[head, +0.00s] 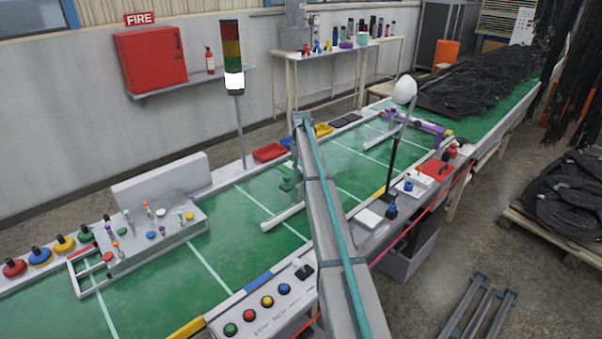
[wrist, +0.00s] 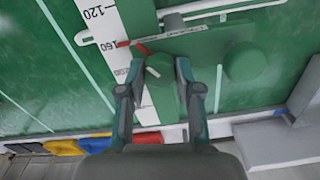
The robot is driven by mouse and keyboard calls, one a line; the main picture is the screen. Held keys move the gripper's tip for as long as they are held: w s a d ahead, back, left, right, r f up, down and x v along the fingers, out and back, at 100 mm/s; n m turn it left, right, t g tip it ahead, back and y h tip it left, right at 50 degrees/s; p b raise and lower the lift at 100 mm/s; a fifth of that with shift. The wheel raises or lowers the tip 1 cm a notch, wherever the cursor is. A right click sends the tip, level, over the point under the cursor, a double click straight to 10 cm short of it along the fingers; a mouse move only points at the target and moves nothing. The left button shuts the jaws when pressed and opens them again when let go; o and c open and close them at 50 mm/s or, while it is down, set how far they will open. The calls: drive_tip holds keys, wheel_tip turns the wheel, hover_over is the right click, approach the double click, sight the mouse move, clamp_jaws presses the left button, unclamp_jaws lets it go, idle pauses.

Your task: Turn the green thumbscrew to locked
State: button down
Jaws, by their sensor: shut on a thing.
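The green thumbscrew (wrist: 160,76) is between the two fingertips of my gripper (wrist: 157,82) in the wrist view. My gripper is shut on it, with a finger on either side. A short white line shows on its top, at a slant, and a red mark (wrist: 141,49) lies just above it. The thumbscrew sits beside a white scale (wrist: 106,27) with the numbers 120 and 160, on a green sliding body (wrist: 215,45) with a round green boss (wrist: 246,64). In the head view my arm hides much of this place, so the thumbscrew is not clear there.
The green belt (head: 235,220) runs under the fixtures. A red bin (head: 270,152) and a yellow bin (head: 322,130) stand along its far edge. A panel with knobs (head: 155,235) is at the left. A button box (head: 262,308) is at the near edge.

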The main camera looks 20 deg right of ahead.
drive_tip(key=m+b, duration=0.1)
drive_tip(key=m, duration=0.3)
drive_tip(key=shift+m, duration=0.3)
drive_tip(key=m+b, duration=0.1)
drive_tip(key=m, duration=0.4)
drive_tip(key=shift+m, duration=0.3)
drive_tip(key=m, duration=0.4)
drive_tip(key=shift+b, duration=0.35)
drive_tip(key=m, duration=0.4)
drive_tip(key=shift+m, duration=0.3)
drive_tip(key=c, duration=0.8)
unclamp_jaws()
drive_tip(key=shift+r, duration=0.15)
wheel_tip(320, 180, up, 12)
drive_tip(key=shift+f, duration=0.1)
